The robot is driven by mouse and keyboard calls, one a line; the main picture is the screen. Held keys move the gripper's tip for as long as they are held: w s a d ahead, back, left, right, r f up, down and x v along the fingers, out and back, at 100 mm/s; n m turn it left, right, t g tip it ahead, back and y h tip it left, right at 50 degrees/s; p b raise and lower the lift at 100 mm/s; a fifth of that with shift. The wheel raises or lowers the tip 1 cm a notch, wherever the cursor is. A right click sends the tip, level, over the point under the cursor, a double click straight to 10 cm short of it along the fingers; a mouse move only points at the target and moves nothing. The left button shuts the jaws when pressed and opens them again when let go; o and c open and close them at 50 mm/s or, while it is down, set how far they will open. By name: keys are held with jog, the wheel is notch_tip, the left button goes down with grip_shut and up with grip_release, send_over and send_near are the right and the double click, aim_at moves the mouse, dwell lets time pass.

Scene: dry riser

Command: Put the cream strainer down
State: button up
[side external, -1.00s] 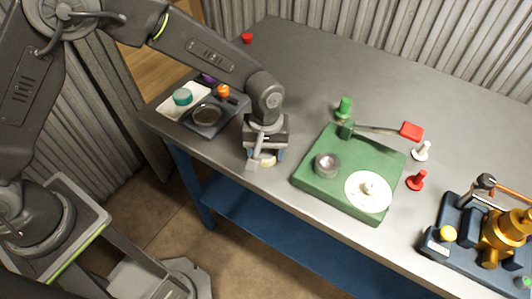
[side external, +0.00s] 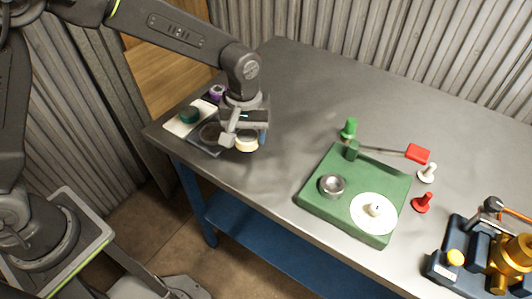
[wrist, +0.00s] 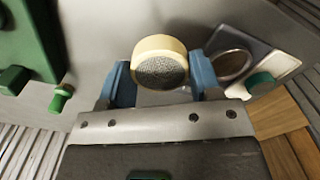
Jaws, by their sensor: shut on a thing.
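The cream strainer (side external: 246,147) is a short cream ring. Its grey mesh face shows in the wrist view (wrist: 160,70). My gripper (side external: 243,139) is shut on it, with a blue finger on either side in the wrist view (wrist: 162,80). The strainer is just right of the grey tray (side external: 204,150) in the side view. I cannot tell whether it touches the table. The tray has a dark round recess, partly hidden behind my gripper.
A white tray section (side external: 176,129) holds a teal round piece (side external: 189,114). A purple piece (side external: 216,92) is behind. A green board (side external: 327,207) with a metal cup (side external: 332,186) and a white disc (side external: 364,218) is to the right. The table (side external: 290,120) between is bare.

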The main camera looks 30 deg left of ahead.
jog(key=s+a+r, duration=0.1)
jog(key=a+r, duration=0.2)
jog(key=a, duration=0.9)
jog(key=s+a+r, duration=0.2)
jog(key=a, duration=1)
send_over(213, 133)
jog(key=shift+m, duration=0.3)
notch_tip(213, 133, down, 7)
jog(key=shift+s+r, duration=0.1)
jog(key=shift+r, duration=0.05)
jog(key=shift+d+f, duration=0.15)
jog(key=shift+f, duration=1.9)
jog(key=shift+f, duration=0.15)
jog(key=o, duration=1)
